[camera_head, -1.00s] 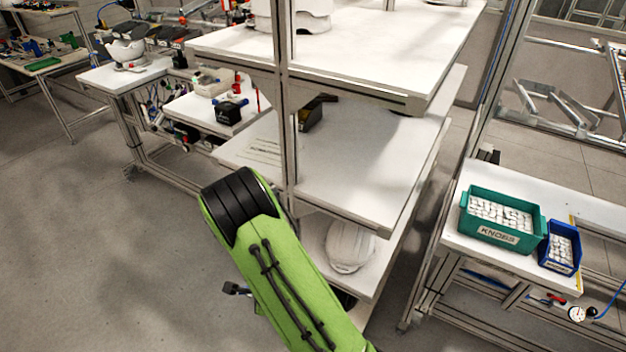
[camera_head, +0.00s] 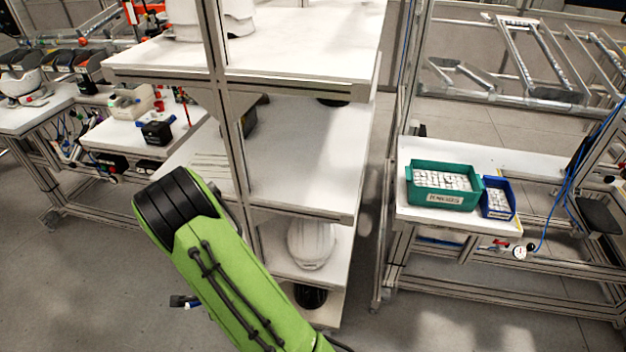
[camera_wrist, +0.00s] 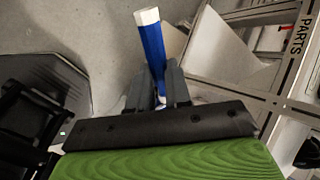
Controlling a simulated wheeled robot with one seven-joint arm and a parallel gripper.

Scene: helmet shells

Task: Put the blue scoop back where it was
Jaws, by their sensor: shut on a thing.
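The blue scoop (camera_wrist: 151,45) is in my gripper (camera_wrist: 158,78) in the wrist view. A long blue bar with a pale flat end shows, pointing up past the two grey fingers. The fingers are closed on it from both sides. The rest of the scoop is hidden between the fingers.
A white shelf rack (camera_head: 300,155) holding a white helmet shell (camera_head: 312,245) stands right of my arm. Right of it, a table (camera_head: 410,152) bears a teal bin (camera_head: 443,198) and a blue bin (camera_head: 497,213), both filled with white pieces. Open floor lies at lower left.

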